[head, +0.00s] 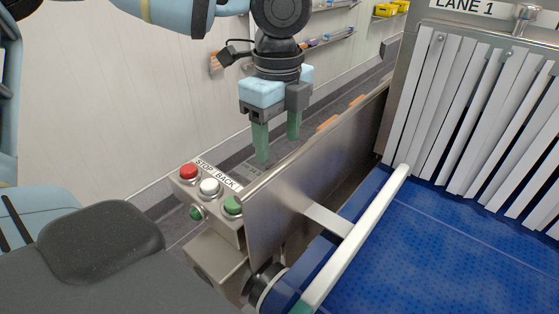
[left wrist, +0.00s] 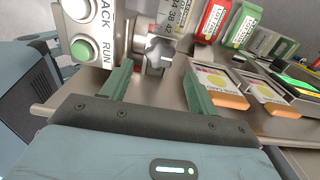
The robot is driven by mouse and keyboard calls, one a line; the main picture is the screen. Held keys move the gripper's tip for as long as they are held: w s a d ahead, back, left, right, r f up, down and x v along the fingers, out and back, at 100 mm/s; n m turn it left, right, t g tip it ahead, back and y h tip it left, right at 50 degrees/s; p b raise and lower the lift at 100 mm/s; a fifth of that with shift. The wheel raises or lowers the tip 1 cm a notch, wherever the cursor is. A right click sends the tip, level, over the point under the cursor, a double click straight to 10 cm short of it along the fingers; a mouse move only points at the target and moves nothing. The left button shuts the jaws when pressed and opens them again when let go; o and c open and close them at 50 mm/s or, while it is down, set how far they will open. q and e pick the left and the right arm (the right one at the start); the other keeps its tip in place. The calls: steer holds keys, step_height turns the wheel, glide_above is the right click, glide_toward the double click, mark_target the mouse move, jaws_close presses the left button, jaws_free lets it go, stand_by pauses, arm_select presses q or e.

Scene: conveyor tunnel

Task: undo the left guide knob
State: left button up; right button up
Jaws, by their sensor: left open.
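A grey metal knob (left wrist: 158,52) with wing-like lobes shows in the left wrist view, beyond my fingertips and roughly between them. It stands close to the button box. In the head view I cannot make the knob out; the gripper and the steel side plate (head: 310,170) are in that area. My left gripper (head: 278,147) points down behind the side plate, its green fingers apart and empty. In the left wrist view the left gripper (left wrist: 156,82) is also open. A pale guide rail (head: 357,238) runs along the belt. My right gripper is not in view.
A button box (head: 222,190) with red, white and green buttons stands left of the side plate. The blue belt (head: 450,235) leads to a strip curtain (head: 470,110). Orange-edged cards (left wrist: 222,85) and cartons (left wrist: 212,20) lie to the right in the left wrist view.

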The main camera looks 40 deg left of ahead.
mark_target(279, 169)
arm_select(q)
steer(key=shift+f, duration=2.95)
steer(key=c, duration=1)
